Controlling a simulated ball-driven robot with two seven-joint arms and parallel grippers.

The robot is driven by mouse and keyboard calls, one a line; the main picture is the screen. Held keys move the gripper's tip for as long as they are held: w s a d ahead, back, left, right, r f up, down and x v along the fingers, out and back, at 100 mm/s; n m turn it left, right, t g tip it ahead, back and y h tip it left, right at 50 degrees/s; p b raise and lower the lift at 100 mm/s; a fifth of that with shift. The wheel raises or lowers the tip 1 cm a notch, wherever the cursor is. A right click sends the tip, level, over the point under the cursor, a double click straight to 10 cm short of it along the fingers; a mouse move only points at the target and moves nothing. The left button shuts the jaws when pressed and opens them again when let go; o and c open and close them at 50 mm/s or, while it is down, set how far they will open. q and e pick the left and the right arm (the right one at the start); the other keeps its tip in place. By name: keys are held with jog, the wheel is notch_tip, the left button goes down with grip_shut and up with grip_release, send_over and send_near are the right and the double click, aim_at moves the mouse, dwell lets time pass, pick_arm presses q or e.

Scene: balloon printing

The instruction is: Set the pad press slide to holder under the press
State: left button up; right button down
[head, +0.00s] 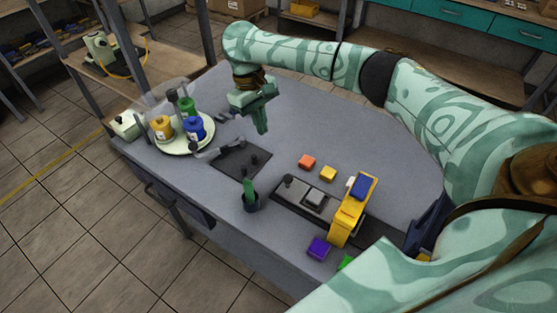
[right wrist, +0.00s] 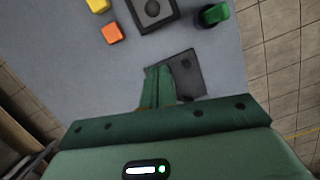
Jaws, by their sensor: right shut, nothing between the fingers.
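The pad press (head: 352,210) is a yellow upright with a blue part on top, standing on a long dark base (head: 330,224) on the table. A grey square slide holder (head: 313,198) sits on the base to the left of the yellow upright. A dark knob (head: 288,181) stands at the base's left end. In the right wrist view, part of the slide (right wrist: 153,10) shows at the top edge. My right gripper (head: 263,128) is shut and empty above the table, up and left of the press; its fingers show in the right wrist view (right wrist: 158,90). My left gripper is not in view.
A dark mat (head: 234,163) lies below my right gripper. A dark cup (head: 251,202) with a green item stands left of the press. Orange (head: 307,161), yellow (head: 328,173) and purple (head: 319,248) blocks lie around the press. A round tray (head: 205,143) holds ink bottles.

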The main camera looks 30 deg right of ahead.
jog(key=b+x, duration=0.5)
jog(key=x, duration=0.5)
jog(key=shift+w+f, duration=0.1)
jog(key=shift+f, duration=0.2)
jog(key=s, duration=0.1)
jog(key=s+b, duration=0.1)
jog(key=s, duration=0.1)
jog(key=shift+d+f, duration=0.2)
jog(key=shift+d, duration=0.15)
jog(key=shift+s+d, duration=0.1)
jog(key=shift+s, duration=0.35)
